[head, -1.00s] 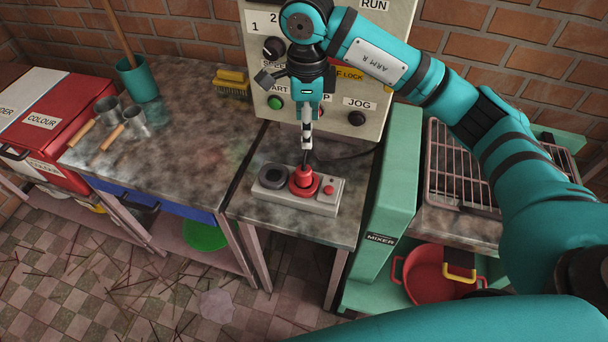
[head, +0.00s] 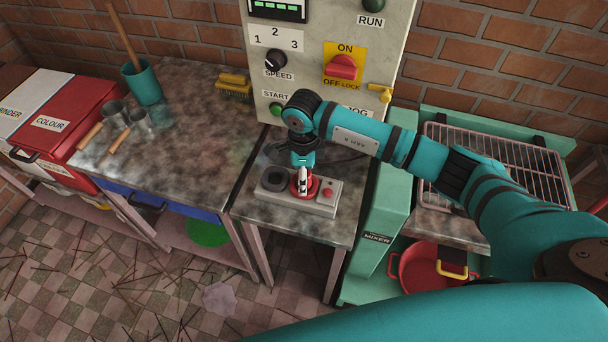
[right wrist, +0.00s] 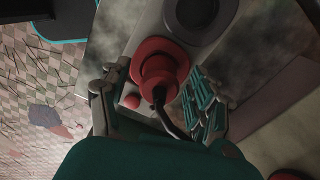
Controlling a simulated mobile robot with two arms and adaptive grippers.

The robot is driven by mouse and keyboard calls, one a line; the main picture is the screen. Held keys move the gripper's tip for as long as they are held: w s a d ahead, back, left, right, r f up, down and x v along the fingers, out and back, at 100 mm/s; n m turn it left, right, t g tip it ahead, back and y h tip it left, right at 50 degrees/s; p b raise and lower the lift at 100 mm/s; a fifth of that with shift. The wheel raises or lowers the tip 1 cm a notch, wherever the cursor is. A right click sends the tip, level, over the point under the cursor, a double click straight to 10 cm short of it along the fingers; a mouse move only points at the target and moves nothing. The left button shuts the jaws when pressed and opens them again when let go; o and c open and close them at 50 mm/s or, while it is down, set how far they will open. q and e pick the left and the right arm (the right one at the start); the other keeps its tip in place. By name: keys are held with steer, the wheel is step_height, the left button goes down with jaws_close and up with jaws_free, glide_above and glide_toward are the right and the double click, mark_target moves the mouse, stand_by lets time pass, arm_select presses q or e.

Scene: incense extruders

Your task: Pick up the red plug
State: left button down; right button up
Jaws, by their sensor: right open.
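The red plug (right wrist: 160,72) sits upright in a red ring on a grey socket box (head: 318,206), with a dark cable (right wrist: 168,120) running from it. In the head view the plug (head: 302,190) is mostly hidden by my right gripper. My right gripper (head: 302,180) points down right over the plug. In the right wrist view its fingers (right wrist: 158,100) are spread, one on each side of the plug, with gaps visible. I cannot tell how far down they reach along it. My left gripper is not in view.
The box also has a dark round socket (head: 272,179) and a small red button (head: 328,192). Behind stands a control panel (head: 300,80) with knobs and a yellow-red switch. A green mixer (head: 385,215) is close on the right. The worktop (head: 180,150) to the left is partly clear.

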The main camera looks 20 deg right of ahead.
steer(key=shift+f, duration=0.55)
steer(key=c, duration=1.2)
steer(key=shift+r, duration=0.1)
